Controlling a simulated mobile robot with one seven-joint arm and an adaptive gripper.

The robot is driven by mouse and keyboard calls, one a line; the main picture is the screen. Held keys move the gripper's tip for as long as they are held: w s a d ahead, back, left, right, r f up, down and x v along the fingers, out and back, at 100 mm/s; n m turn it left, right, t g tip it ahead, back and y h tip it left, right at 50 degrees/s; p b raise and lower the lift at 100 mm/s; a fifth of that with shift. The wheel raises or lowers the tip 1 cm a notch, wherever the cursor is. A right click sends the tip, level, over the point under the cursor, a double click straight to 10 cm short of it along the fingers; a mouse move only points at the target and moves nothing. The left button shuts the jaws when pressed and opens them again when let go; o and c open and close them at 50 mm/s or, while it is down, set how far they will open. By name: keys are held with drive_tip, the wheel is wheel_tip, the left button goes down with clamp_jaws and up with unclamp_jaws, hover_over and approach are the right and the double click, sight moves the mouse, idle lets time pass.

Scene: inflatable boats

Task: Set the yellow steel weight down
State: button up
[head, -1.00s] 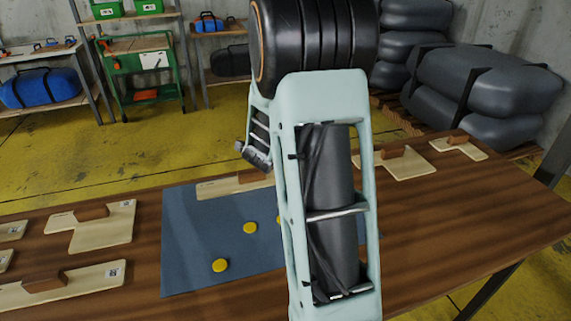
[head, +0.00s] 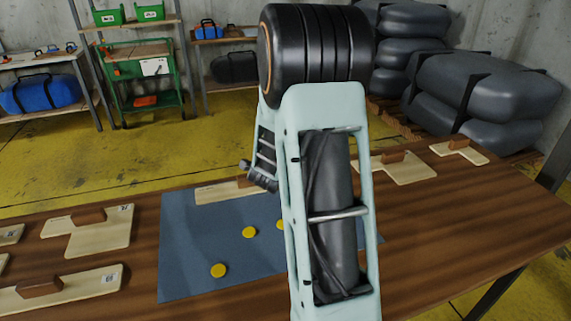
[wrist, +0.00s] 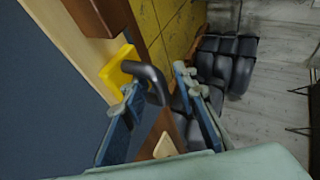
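The yellow steel weight (wrist: 119,68) shows in the wrist view with a dark curved handle (wrist: 154,82). It sits at the edge of a pale wooden board, seemingly touching it. My gripper (wrist: 160,82) has its two fingers apart, with the handle in the gap, closer to the left finger. No finger is visibly clamped on it. In the head view my own arm covers the middle of the table, and the weight cannot be made out there.
A blue-grey mat (head: 190,240) with yellow discs (head: 218,270) lies on the brown table (head: 450,230). Pale boards with brown blocks (head: 88,215) lie around it. Bare tabletop is at right. Grey rolled bundles (head: 490,85) stand behind.

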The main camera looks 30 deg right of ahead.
drive_tip(key=shift+r, duration=0.15)
drive_tip(key=p+v, duration=0.2)
drive_tip(key=v, duration=1)
idle(0.5)
